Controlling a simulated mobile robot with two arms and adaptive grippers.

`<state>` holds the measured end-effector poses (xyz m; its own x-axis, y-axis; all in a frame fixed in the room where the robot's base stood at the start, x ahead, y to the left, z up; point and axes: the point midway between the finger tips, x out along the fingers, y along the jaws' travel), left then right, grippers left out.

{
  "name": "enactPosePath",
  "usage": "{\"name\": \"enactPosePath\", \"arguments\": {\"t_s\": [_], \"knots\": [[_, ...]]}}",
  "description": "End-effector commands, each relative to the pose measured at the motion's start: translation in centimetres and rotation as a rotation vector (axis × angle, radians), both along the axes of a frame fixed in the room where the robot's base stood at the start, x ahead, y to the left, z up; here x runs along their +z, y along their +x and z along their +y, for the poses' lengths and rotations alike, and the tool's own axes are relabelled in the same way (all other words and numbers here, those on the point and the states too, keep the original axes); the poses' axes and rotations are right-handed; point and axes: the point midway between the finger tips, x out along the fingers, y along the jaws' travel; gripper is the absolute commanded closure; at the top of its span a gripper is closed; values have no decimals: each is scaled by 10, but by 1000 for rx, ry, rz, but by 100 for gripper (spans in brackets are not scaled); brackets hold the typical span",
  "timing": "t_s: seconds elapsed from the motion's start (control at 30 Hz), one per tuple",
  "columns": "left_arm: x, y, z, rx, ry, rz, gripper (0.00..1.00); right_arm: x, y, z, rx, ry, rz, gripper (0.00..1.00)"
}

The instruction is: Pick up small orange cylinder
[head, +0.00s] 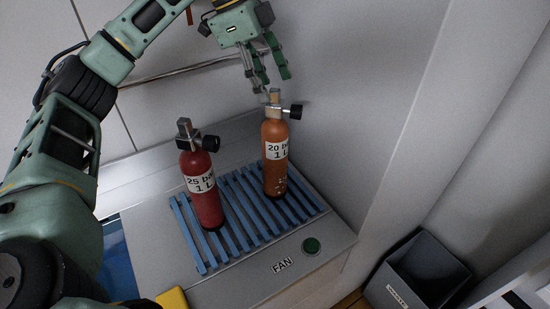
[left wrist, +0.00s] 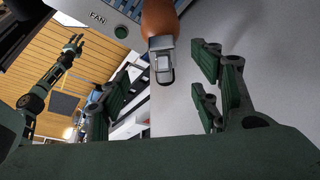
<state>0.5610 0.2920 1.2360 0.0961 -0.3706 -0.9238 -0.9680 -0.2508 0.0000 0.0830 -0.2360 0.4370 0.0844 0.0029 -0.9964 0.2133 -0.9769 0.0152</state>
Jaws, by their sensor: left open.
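The small orange cylinder (head: 275,165), labelled "20 b… 1 L", stands upright on the blue slatted rack, with a metal valve and black knob on top. My left gripper (head: 267,78) is open and empty, just above the valve, fingers pointing down. In the left wrist view the cylinder's orange body (left wrist: 158,18) and valve show between the open fingers (left wrist: 165,88), toward the far side; I see no contact. My right arm shows at the left of the wrist view, its gripper (left wrist: 76,43) too small to read.
A red cylinder (head: 203,188) labelled "25 b… 1 L" stands left of the orange one on the rack (head: 240,222). A green button (head: 311,246) is by the "FAN" label. Grey walls rise behind and right. A dark open bin (head: 425,268) is at lower right.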

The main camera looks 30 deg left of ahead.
Motion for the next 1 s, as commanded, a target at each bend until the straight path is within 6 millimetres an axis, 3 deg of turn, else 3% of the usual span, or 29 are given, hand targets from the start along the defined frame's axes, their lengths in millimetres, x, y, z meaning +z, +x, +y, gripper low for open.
{"name": "enactPosePath", "arguments": {"t_s": [0.27, 0.63, 0.93, 1.0], "knots": [[-26, 2, -10, -1, 1, 3, 42, 3, 1, 0, 0, -1, -1, 60], [-69, 6, -32, 0, 0, 3, 42, 24, 2, -1, 0, 0, -4, 60], [-74, 7, -34, 0, 0, 0, 42, 23, 6, 0, 0, 0, -8, 60], [-74, 7, -34, 0, 0, 0, 48, 23, 6, 0, 0, 0, -8, 60]]}}
